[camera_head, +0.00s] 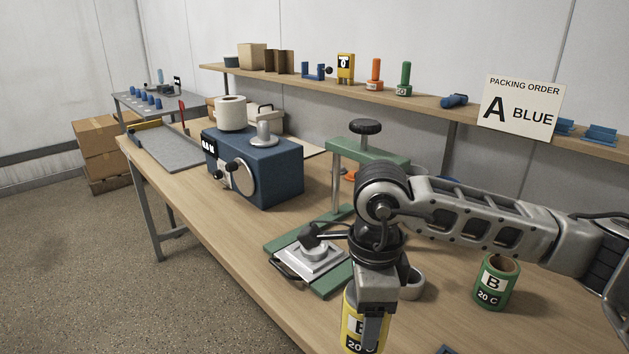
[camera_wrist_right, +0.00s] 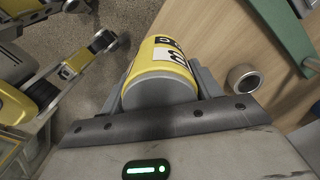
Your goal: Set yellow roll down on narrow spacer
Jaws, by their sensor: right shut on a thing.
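My right gripper (camera_head: 370,312) is shut on the yellow roll (camera_head: 352,325), labelled B 20 C, near the front edge of the table. In the right wrist view the yellow roll (camera_wrist_right: 160,72) sits between the two fingers of the gripper (camera_wrist_right: 160,88). The head view cuts off the roll's lower end. A short grey ring (camera_head: 413,284) stands on the table just behind and to the right of the gripper, apart from the roll. It also shows in the right wrist view (camera_wrist_right: 243,78); I cannot tell whether it is the narrow spacer. My left gripper is not in view.
A green press (camera_head: 338,185) with a metal plate (camera_head: 312,258) stands left of my right arm. A green roll (camera_head: 494,281) stands to the right. A blue machine (camera_head: 262,170) is farther back. A shelf (camera_head: 430,98) runs along the wall. Bare tabletop (camera_head: 440,312) lies between ring and green roll.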

